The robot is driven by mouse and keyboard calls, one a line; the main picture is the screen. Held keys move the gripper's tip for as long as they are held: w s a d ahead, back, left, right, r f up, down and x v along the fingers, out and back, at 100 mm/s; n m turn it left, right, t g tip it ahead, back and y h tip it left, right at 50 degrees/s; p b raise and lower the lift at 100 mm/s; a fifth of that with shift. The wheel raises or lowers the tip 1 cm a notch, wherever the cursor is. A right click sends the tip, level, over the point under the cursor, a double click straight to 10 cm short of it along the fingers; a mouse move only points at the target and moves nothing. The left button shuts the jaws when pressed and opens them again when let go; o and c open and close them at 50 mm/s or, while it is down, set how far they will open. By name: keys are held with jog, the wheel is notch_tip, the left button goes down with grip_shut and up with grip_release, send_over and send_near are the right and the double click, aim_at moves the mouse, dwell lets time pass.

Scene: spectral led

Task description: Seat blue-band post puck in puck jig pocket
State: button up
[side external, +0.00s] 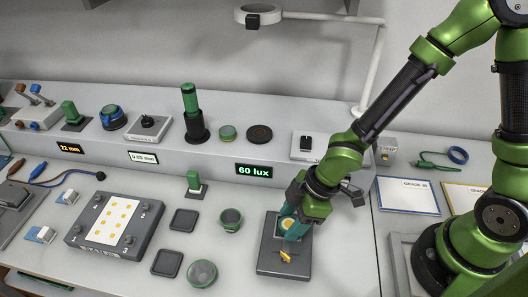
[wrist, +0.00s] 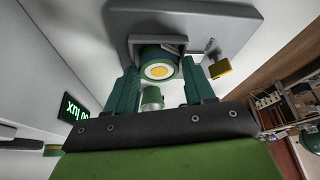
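The blue-band post puck (wrist: 158,70) shows in the wrist view with a blue band and a pale face with a yellow disc. Its pale top also shows in the side view (side external: 286,226). My gripper (side external: 292,220) reaches down over the puck jig (side external: 270,262), a dark grey plate. In the wrist view, my gripper's teal fingers (wrist: 160,68) flank the puck and appear to touch both its sides. The puck is at the jig's U-shaped pocket wall (wrist: 134,42); its underside is hidden, so I cannot tell how deep it sits.
A yellow clamp handle (side external: 285,257) stands on the jig beside the pocket. To the left are a green cup (side external: 231,219), a clear green-rimmed dish (side external: 202,273) and dark square pads (side external: 184,220). The 60 lux display (side external: 256,170) is on the ledge behind.

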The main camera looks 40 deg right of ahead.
jog(key=shift+w+d, duration=0.15)
jog(key=shift+v, duration=2.85)
jog(key=shift+s+d+r, duration=0.15)
jog(key=shift+s+r, duration=0.2)
jog(key=shift+r, duration=0.45)
